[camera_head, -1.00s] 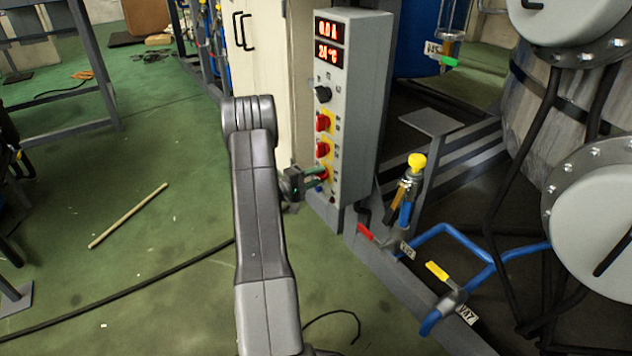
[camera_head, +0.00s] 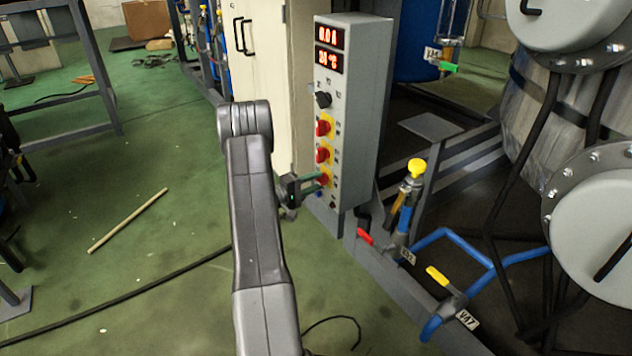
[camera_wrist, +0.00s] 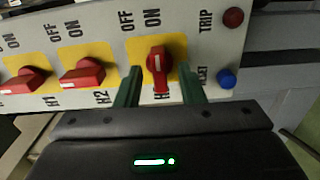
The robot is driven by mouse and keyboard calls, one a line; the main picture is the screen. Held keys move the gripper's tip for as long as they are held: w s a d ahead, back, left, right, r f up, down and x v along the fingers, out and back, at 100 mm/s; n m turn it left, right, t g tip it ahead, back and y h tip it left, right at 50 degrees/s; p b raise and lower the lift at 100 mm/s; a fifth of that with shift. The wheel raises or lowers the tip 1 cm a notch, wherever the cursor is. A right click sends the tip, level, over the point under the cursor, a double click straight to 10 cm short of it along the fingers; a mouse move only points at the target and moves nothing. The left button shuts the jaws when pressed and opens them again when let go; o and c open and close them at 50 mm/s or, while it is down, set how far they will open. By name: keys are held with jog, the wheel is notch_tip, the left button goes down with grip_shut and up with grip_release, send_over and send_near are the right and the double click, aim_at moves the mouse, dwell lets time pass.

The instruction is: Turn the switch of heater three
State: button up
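The heater three switch (camera_wrist: 158,66) is a red knob on a yellow plate, last in a row of red knobs, its label partly hidden. In the wrist view its handle stands upright below the ON mark, while the H1 (camera_wrist: 25,81) and H2 (camera_wrist: 82,75) knobs lie sideways. My gripper (camera_wrist: 160,74) has its two green fingers apart, one on each side of the knob, with visible gaps. In the head view the switch (camera_head: 323,178) is the lowest red knob on the grey control box (camera_head: 362,110), with my gripper (camera_head: 322,182) at it from the left.
A black knob (camera_head: 323,100) and red displays (camera_head: 329,48) sit higher on the box. Valves with blue pipes (camera_head: 450,237) stand right of the box.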

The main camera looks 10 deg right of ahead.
jog(key=p+v, duration=0.3)
jog(key=v, duration=0.9)
jog(key=shift+a, duration=0.3)
jog(key=shift+s+d, duration=0.1)
jog(key=b+x, duration=0.3)
jog(key=x, duration=1)
jog(key=shift+d, duration=0.3)
jog(key=shift+a, duration=0.1)
